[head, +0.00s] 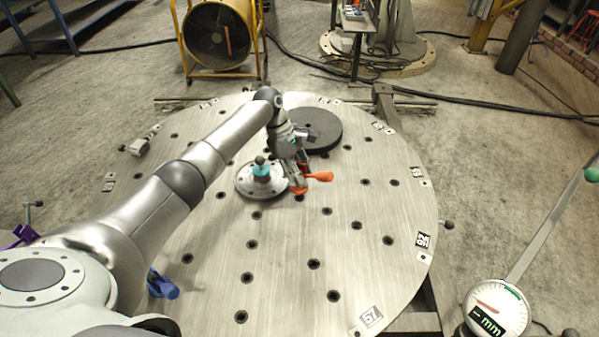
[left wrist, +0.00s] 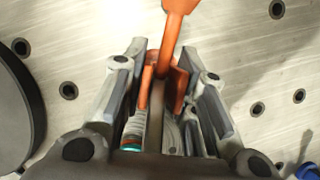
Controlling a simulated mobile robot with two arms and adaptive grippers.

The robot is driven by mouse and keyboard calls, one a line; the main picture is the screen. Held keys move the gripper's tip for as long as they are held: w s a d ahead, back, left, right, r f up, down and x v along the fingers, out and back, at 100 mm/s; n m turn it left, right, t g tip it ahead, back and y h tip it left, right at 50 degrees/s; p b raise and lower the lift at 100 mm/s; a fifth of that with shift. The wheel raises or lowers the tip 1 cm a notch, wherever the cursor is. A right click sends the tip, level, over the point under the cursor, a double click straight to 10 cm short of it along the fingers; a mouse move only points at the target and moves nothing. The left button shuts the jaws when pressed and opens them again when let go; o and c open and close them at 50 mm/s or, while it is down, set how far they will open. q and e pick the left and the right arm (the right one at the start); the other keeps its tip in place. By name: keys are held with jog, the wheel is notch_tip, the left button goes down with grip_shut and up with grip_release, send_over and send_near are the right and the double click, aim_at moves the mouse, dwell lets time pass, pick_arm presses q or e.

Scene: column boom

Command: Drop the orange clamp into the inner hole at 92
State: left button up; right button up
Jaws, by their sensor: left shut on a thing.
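The orange clamp (head: 320,176) is held near the middle of the round steel table (head: 200,232). My left gripper (head: 297,180) is shut on it. In the left wrist view the clamp (left wrist: 178,8) sits between the two fingers (left wrist: 160,85), its handle pointing away. I cannot tell how far its lower end is from the tabletop. The label 92 (head: 423,240) is at the table's right edge. A row of dark holes runs inward from it, with one hole (head: 388,240) closest to the label and another (head: 354,225) further in. My right gripper is not in view.
A grey flange with a teal knob (head: 261,170) stands just left of my gripper. A thick black disc (head: 322,130) lies behind it. A blue clamp (head: 162,285) is at the table's left front. A dial gauge (head: 497,312) is at the lower right. The table's right side is clear.

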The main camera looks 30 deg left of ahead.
pick_arm(q)
jog(key=shift+f, duration=0.3)
jog(key=shift+f+b, duration=0.95)
jog(key=shift+f, duration=1)
jog(key=o, duration=0.8)
jog(key=shift+c, duration=0.2)
jog(key=shift+r+p, duration=3.75)
jog(key=shift+p, duration=0.75)
jog(key=o, duration=0.6)
jog(key=shift+c, duration=0.2)
